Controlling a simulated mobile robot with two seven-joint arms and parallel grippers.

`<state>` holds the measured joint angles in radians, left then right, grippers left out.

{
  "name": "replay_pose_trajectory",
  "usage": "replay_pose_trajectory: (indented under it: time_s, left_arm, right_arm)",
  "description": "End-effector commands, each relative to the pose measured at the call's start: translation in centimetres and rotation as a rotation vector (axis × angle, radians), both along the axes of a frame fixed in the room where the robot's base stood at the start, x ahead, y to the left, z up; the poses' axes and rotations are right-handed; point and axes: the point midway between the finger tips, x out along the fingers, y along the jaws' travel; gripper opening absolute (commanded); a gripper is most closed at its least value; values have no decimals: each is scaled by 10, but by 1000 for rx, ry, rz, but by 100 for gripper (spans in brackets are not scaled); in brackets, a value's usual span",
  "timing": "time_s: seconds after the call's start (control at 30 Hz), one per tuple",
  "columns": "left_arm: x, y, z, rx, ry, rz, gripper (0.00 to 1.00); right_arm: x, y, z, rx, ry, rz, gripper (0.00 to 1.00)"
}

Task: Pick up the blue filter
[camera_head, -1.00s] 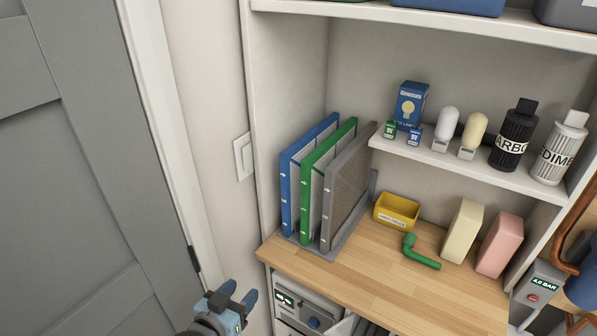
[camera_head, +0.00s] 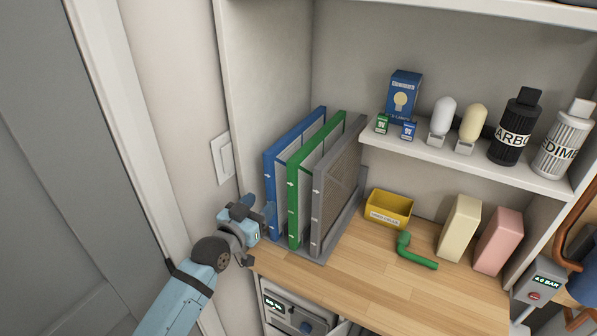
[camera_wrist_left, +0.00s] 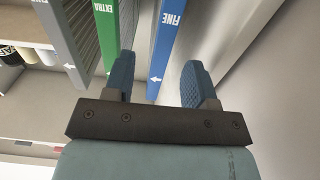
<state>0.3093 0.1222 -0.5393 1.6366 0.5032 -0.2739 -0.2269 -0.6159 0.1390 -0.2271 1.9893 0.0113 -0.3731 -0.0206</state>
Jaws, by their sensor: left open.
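The blue filter (camera_head: 273,194) stands upright at the left end of a row of filters in a grey rack on the wooden counter. In the left wrist view the blue filter (camera_wrist_left: 166,45), marked "FINE", shows between and beyond my open fingertips. The green filter (camera_head: 294,200), marked "EXTRA" in the wrist view (camera_wrist_left: 106,30), stands beside it, then a grey filter (camera_head: 318,205). My left gripper (camera_head: 257,210) is open and empty, close in front of the blue filter's front edge. In the wrist view the left finger (camera_wrist_left: 122,75) is near the green and blue filters. My right gripper is not in view.
The shelf's left side wall (camera_head: 262,70) is close to the blue filter. A yellow bin (camera_head: 389,209), a green pipe elbow (camera_head: 415,254) and two blocks stand to the right on the counter (camera_head: 380,290). A light switch (camera_head: 222,158) is on the wall.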

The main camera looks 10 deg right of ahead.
Motion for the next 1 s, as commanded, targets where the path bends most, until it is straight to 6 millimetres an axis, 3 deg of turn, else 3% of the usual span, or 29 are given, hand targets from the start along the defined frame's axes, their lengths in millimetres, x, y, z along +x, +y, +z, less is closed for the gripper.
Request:
replay_pose_trajectory:
  time_s: [0.33, 0.67, 0.9, 1.0]
  left_arm:
    - [38, -22, -5, -1, 1, -1, 51]
    - [45, -27, -7, -1, 0, -1, 51]
    - [45, -27, -7, -1, 1, 0, 0]
    - [45, -27, -6, -2, -1, 0, 0]
  right_arm:
    - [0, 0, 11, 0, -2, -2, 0]
    - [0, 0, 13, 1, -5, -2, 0]
    - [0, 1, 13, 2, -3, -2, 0]
    - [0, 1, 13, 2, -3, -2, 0]
